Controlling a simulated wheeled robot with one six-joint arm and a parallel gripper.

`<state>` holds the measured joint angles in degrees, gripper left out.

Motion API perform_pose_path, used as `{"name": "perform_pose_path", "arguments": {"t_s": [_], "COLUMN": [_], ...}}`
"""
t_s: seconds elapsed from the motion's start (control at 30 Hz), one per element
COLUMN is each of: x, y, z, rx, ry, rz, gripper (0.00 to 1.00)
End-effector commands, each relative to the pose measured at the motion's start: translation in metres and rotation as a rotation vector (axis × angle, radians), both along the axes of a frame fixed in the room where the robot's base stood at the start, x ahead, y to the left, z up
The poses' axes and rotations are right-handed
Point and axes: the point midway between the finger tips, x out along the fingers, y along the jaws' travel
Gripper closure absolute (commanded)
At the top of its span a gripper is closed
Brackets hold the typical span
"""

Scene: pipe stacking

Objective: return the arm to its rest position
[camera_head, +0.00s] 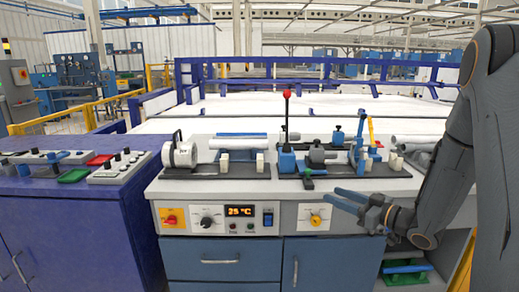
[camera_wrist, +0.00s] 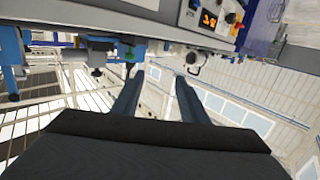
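My gripper (camera_head: 340,201) is at the right of the head view, in front of the right part of the workbench, with its blue fingers pointing left. The fingers stand apart with nothing between them; the wrist view shows the same open fingers (camera_wrist: 157,97). My arm comes down from the upper right of the head view. A white pipe (camera_head: 238,142) lies across the left fixture on the bench. More pipes (camera_head: 416,139) lie at the bench's right end, partly behind my arm.
The workbench (camera_head: 186,188) carries clamps, a red-knobbed lever (camera_head: 287,108) and a front panel with a temperature display (camera_head: 240,211). A blue cabinet (camera_head: 62,212) with control boxes stands at left. Blue rails (camera_head: 300,85) and white surfaces lie behind. Below the gripper are drawers and a shelf.

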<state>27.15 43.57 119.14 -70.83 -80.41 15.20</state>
Motion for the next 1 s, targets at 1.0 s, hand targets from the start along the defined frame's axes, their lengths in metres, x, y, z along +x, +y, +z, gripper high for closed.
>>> {"name": "perform_pose_path", "arguments": {"t_s": [1.0], "x": [-0.146], "y": [-0.008], "z": [0.002], "rx": [-0.521], "ry": [0.912], "rz": [-0.640], "gripper": [0.60]}}
